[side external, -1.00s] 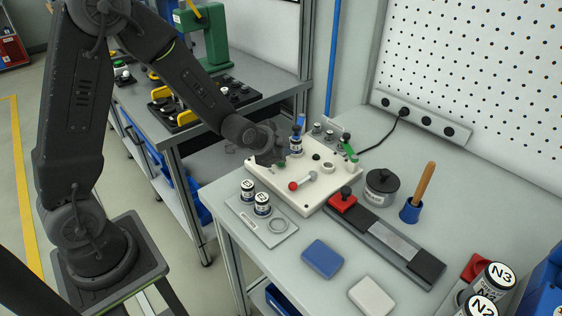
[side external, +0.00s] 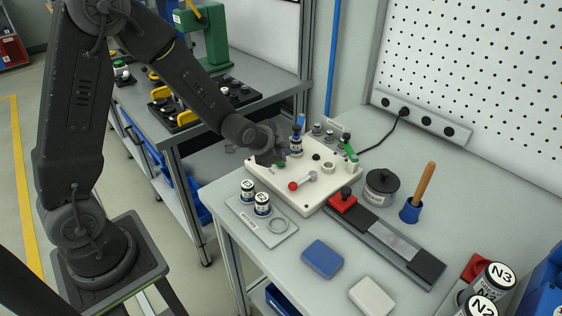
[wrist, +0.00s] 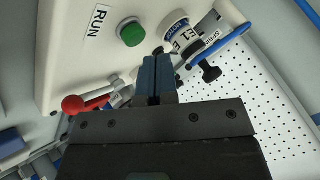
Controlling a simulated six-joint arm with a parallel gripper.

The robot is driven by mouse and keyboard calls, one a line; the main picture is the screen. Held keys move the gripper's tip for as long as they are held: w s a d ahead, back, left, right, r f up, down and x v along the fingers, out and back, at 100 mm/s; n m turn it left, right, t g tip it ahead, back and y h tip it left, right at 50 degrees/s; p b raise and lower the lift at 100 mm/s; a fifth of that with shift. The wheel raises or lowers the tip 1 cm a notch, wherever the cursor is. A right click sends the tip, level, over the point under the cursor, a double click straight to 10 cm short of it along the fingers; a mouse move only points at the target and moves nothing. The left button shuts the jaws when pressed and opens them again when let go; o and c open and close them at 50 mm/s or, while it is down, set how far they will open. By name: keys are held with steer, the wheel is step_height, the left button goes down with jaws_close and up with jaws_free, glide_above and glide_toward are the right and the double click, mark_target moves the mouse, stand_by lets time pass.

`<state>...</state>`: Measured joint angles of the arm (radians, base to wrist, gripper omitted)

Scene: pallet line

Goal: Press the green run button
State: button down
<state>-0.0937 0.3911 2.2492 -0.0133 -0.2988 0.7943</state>
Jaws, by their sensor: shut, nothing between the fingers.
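The green run button (wrist: 131,33) is a round green cap on a light collar, beside the RUN label (wrist: 93,20) on the cream panel (wrist: 70,65). In the side external view the green button (side external: 282,164) shows small on the panel (side external: 262,178), just right of my gripper's end. My gripper (side external: 268,158) is over the panel's left back part. In the wrist view its shut fingers (wrist: 155,68) hold nothing and point toward the panel, below and right of the button. They look apart from the button, but the height is hard to tell.
A red-knobbed lever (wrist: 73,103) is left of the fingers. An E1 canister (wrist: 178,30) and a blue-handled part (wrist: 218,46) stand close on the right. In front of the panel, two small canisters (side external: 262,205) stand on a grey plate.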

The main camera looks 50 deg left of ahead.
steer(key=shift+f, duration=0.15)
stand_by(0.6)
steer(key=shift+f, duration=0.3)
steer(key=shift+f, duration=0.55)
stand_by(0.9)
steer(key=shift+r, duration=0.95)
steer(key=shift+r, duration=2.5)
